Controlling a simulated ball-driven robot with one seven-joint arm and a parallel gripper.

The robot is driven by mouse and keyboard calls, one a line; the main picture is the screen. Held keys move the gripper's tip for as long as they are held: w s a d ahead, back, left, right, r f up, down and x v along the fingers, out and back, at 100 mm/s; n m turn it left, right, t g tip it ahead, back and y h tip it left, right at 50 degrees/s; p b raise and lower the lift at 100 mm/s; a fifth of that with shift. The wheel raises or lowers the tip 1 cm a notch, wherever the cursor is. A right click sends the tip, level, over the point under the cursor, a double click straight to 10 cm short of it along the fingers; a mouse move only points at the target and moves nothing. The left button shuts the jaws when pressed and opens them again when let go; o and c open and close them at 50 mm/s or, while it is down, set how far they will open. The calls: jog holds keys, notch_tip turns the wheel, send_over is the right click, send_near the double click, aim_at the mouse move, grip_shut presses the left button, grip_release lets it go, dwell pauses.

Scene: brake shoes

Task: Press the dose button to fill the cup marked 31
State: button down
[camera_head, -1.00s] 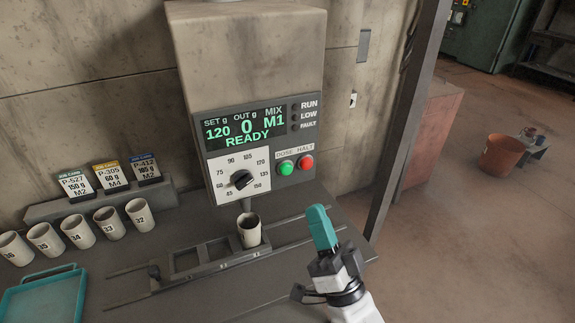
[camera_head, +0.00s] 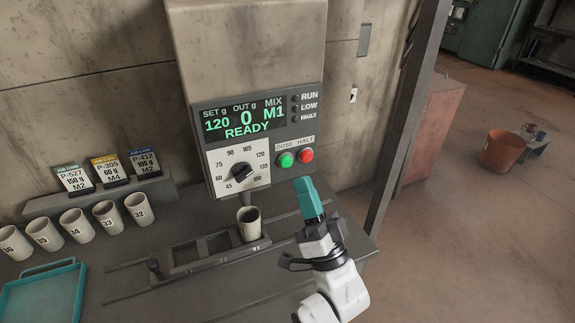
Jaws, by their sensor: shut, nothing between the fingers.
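The green dose button (camera_head: 286,160) is on the front of the dosing machine (camera_head: 247,60), left of the red halt button (camera_head: 306,155). The display (camera_head: 243,121) reads set 120 g, out 0 g, mix M1, READY. A pale cup (camera_head: 249,222) stands upright under the nozzle in the sliding carriage (camera_head: 203,251); its number cannot be read. My gripper (camera_head: 308,192), with teal fingers, is shut and empty. It points up toward the panel and appears below and a little right of the dose button, apart from it.
A dial (camera_head: 241,172) sits left of the buttons. Several cups marked 32 (camera_head: 139,208) and up stand at the left, before a rack (camera_head: 101,197) with job cards. A teal tray (camera_head: 41,294) lies front left. A dark post (camera_head: 404,125) stands right of the machine.

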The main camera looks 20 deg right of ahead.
aim_at(295, 176)
jog(key=shift+w+b, duration=0.85)
jog(key=shift+w, duration=0.85)
jog(key=shift+w+b, duration=0.2)
jog(key=shift+b, duration=0.1)
dwell(0.6)
jog(key=shift+w, duration=0.25)
jog(key=shift+w+b, duration=0.4)
jog(key=shift+b, duration=0.1)
dwell(0.6)
jog(key=shift+s, duration=0.85)
jog(key=shift+s, duration=0.1)
